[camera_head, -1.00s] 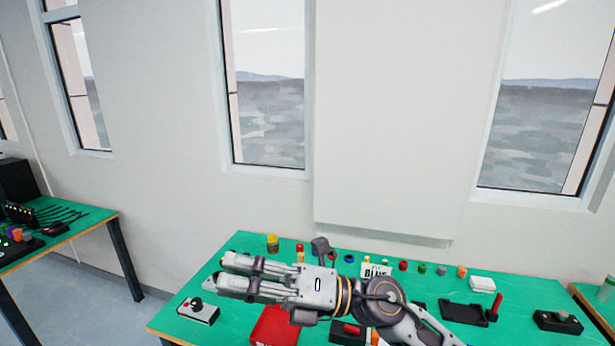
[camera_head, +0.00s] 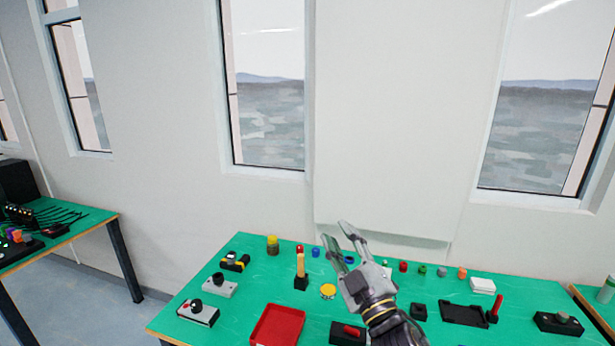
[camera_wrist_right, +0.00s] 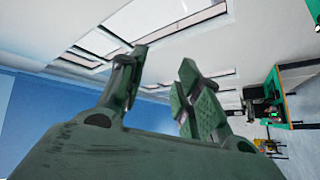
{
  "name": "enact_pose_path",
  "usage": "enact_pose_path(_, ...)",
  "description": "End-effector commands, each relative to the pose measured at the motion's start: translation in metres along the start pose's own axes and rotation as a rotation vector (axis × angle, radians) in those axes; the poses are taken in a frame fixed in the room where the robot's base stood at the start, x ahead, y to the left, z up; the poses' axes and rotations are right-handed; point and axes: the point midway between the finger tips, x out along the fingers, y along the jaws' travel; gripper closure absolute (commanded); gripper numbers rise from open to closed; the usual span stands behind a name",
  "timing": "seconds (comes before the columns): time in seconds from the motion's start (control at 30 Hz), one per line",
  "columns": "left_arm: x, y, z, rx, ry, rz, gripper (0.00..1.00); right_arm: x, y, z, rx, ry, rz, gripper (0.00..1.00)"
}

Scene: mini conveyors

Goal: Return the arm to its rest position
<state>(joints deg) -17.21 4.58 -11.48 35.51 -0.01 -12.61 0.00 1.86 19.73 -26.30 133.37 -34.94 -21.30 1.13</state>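My right gripper (camera_head: 344,243) is raised over the green table (camera_head: 240,290) in the head view, its fingers pointing up and away toward the wall. The right wrist view shows its two fingers (camera_wrist_right: 160,78) apart with nothing between them, and the ceiling and windows beyond. The gripper hides part of the table's middle. My left gripper is not in the head view.
Below and left are a red tray (camera_head: 277,325), a joystick box (camera_head: 198,312), a yellow button (camera_head: 328,291) and a stick on a black base (camera_head: 301,268). A black tray (camera_head: 464,314) and white box (camera_head: 482,285) lie right. Another table (camera_head: 60,222) stands left.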

Motion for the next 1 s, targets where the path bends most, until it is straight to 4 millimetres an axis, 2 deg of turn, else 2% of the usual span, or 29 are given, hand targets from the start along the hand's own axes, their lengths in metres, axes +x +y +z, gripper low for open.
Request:
enact_pose_path(0.03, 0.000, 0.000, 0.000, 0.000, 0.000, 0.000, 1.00, -0.006, -0.002, 0.017, 0.034, -0.066, -0.005, 0.66)
enact_pose_path(0.27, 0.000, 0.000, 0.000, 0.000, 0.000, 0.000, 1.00, -0.041, -0.017, 0.090, 0.177, -0.361, -0.041, 0.66)
enact_pose_path(0.5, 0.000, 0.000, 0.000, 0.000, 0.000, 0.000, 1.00, -0.098, -0.045, 0.155, 0.314, -0.669, -0.102, 0.66)
enact_pose_path(0.67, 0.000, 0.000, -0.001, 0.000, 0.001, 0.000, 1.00, -0.147, -0.066, 0.188, 0.401, -0.872, -0.156, 0.66)
enact_pose_path(0.8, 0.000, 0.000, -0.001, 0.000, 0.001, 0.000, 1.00, -0.195, -0.087, 0.209, 0.472, -1.047, -0.213, 0.66)
enact_pose_path(1.0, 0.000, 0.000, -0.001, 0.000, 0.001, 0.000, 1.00, -0.265, -0.113, 0.223, 0.565, -1.282, -0.302, 0.66)
